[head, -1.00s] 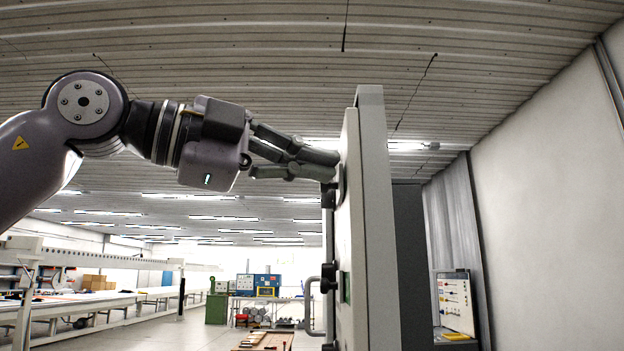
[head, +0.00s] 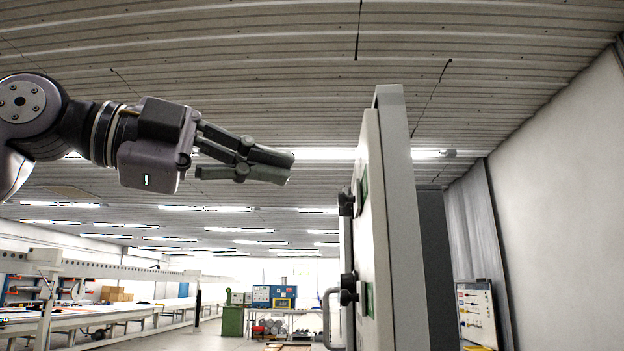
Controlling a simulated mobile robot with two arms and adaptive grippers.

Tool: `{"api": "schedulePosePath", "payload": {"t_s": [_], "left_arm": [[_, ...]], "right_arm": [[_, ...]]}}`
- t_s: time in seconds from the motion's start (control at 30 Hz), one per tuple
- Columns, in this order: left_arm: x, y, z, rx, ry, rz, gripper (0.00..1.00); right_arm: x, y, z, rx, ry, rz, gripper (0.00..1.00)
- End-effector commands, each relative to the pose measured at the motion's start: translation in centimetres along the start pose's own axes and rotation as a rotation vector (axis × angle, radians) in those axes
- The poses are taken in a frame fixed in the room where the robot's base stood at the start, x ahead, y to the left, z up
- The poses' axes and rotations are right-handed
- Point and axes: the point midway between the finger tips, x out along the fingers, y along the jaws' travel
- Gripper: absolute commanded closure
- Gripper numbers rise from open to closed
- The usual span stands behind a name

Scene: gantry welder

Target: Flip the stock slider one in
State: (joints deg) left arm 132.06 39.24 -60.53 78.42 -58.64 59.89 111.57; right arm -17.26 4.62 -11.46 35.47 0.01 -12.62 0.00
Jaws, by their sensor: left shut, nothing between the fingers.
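A tall pale grey cabinet panel (head: 399,200) stands right of centre, seen nearly edge-on. Its left-facing side carries an upper black knob (head: 346,203) and a lower black knob (head: 348,289), with green patches beside them. I cannot tell which of these, if any, is stock slider one, or how it is set. My left gripper (head: 288,167) is shut and empty. It hangs in the air to the left of the panel, above the upper knob's level, with a clear gap to the panel. My right gripper is not in view.
A bent grey handle (head: 329,318) sticks out left of the panel, low down. A long gantry table (head: 90,318) runs along the left. A green cabinet (head: 232,320) stands far behind. A board (head: 478,313) stands at the lower right. The air left of the panel is free.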

Motion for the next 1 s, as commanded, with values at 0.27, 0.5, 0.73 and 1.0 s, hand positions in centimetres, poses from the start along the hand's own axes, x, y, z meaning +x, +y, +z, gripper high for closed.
{"api": "schedulePosePath", "payload": {"t_s": [0.27,0.5,0.73,1.0], "left_arm": [[-3.8,0.1,-0.2,0.002,-0.001,0.001,1.00],[-4.3,0.1,-0.3,0.002,0.000,0.002,1.00],[-4.2,0.1,-0.3,0.002,0.000,0.002,1.00],[-3.8,0.2,0.2,-0.006,0.010,0.002,1.00]], "right_arm": [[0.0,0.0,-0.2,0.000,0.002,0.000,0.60],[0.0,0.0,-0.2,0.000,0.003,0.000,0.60],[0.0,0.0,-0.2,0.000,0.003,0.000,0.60],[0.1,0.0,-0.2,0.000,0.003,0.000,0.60]]}}
